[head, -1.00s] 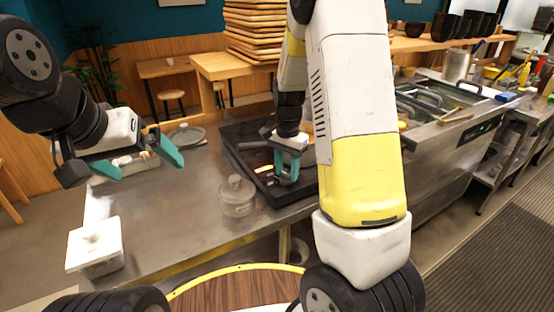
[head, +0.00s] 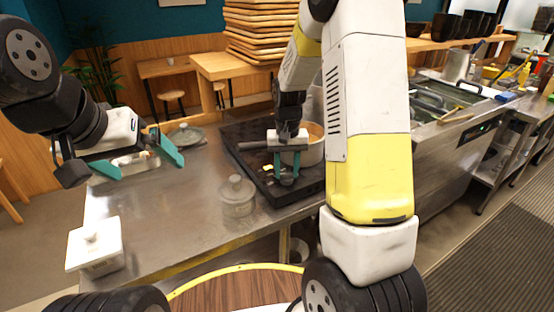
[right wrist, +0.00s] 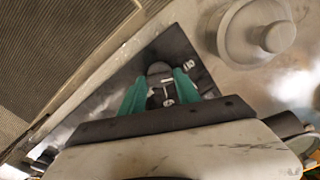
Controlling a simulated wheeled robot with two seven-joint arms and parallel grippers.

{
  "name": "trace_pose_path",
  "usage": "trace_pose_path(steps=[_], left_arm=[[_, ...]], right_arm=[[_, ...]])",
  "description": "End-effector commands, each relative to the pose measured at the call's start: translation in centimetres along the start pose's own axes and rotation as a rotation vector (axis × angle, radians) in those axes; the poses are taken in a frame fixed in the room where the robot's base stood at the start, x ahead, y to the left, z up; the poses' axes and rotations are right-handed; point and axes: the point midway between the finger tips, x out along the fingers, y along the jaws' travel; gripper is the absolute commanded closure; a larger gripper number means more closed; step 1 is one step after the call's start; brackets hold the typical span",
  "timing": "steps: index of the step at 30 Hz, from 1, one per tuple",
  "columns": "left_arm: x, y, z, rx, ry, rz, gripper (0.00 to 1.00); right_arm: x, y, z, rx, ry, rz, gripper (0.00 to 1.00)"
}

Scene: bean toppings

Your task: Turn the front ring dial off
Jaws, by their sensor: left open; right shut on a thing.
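The front ring dial (right wrist: 159,70) is a dark knob with a pale mark at the near corner of the black stove (head: 231,141). My right gripper (head: 284,179) reaches down onto this corner. In the right wrist view its teal fingers (right wrist: 160,82) lie on both sides of the dial, shut on it. The gripper partly hides the dial in the head view. The front ring is largely hidden behind the gripper, so I cannot tell whether it glows. My left gripper (head: 145,160) is open and empty above the counter at the left.
A pot (head: 314,147) stands on the stove behind my right gripper. A lidded grey jar (head: 237,196) stands left of the stove, and it also shows in the right wrist view (right wrist: 245,38). A white lidded box (head: 95,245) sits at the counter's front left.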

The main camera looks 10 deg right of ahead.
Motion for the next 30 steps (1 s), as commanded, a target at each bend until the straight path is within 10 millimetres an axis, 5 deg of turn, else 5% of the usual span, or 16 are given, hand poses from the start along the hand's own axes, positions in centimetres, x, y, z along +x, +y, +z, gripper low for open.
trace_pose_path(steps=[19,20,22,30], left_arm=[[0.00,0.00,0.00,0.000,0.000,0.000,0.00],[0.00,0.00,0.00,0.000,0.000,0.000,0.00],[0.00,0.00,0.00,0.000,0.000,0.000,0.00],[0.00,0.00,0.00,0.000,0.000,0.000,0.00]], right_arm=[[-0.07,0.02,-0.05,-0.057,0.002,0.000,1.00],[-0.07,0.02,-0.05,-0.057,0.002,0.000,0.58],[-0.06,0.01,-0.05,-0.057,0.002,0.000,0.44],[-0.03,0.01,-0.02,-0.056,0.001,0.000,0.40]])
